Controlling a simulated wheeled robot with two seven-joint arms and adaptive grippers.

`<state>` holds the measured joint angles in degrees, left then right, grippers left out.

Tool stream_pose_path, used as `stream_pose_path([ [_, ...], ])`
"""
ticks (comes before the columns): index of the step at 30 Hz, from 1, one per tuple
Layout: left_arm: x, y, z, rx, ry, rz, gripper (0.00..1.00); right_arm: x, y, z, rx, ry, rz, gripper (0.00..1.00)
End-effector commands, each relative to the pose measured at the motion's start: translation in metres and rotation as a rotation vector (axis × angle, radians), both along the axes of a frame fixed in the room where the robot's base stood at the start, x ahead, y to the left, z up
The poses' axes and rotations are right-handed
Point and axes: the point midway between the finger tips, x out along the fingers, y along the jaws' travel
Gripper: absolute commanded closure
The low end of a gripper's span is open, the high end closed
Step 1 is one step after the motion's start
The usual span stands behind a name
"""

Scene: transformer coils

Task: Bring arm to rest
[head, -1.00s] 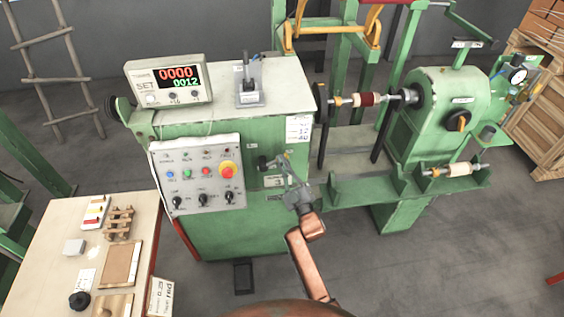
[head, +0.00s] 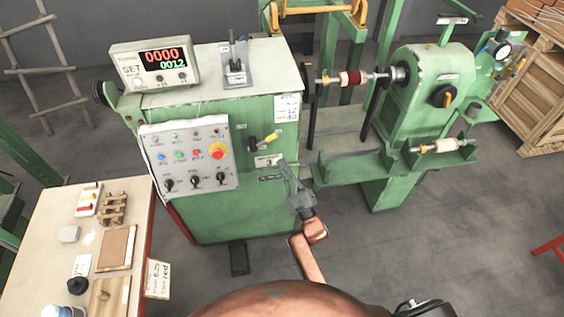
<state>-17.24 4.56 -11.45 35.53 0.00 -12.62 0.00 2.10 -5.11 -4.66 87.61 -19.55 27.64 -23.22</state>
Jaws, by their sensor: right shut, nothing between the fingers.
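My right gripper (head: 287,172) is shut and empty. I see a gap between the fingertips and the lever. My copper-coloured right arm (head: 308,258) runs up to it from the bottom of the picture. My left gripper is not in view.
A control panel (head: 190,158) with buttons and knobs is left of the gripper. A winding machine (head: 430,95) with a coil on its shaft (head: 352,78) stands at the right. A worktable (head: 50,235) with small parts is at lower left.

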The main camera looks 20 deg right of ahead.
Motion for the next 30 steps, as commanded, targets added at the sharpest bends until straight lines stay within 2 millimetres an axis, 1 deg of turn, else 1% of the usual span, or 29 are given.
stream_pose_path([
  [14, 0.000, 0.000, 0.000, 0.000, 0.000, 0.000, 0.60, 0.000, 0.000, -0.001, 0.001, 0.002, 0.000, 1.00],
  [16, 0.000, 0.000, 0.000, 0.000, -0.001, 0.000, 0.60, 0.001, -0.001, -0.010, 0.004, 0.022, 0.001, 1.00],
  [17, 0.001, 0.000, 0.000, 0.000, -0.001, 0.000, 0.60, 0.001, -0.002, -0.018, 0.006, 0.039, 0.000, 1.00],
  [20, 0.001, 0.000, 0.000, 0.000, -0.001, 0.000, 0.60, 0.000, -0.005, -0.061, 0.021, 0.133, 0.002, 1.00],
  [21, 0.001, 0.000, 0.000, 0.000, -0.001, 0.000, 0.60, -0.001, -0.007, -0.085, 0.031, 0.186, 0.002, 1.00],
  [23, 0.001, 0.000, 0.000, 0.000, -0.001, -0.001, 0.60, -0.006, -0.012, -0.127, 0.047, 0.276, 0.000, 1.00],
  [24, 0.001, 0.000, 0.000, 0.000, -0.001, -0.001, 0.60, -0.012, -0.015, -0.156, 0.059, 0.340, -0.003, 1.00],
  [26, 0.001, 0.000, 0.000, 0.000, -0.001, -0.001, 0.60, -0.022, -0.019, -0.198, 0.077, 0.433, -0.008, 1.00],
  [27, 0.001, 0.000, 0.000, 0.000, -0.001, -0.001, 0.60, -0.031, -0.022, -0.226, 0.090, 0.495, -0.012, 1.00],
  [29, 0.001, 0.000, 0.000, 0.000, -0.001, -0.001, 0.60, -0.046, -0.027, -0.267, 0.106, 0.585, -0.021, 1.00],
  [30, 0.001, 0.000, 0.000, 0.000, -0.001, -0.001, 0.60, -0.058, -0.031, -0.294, 0.119, 0.646, -0.028, 1.00],
])
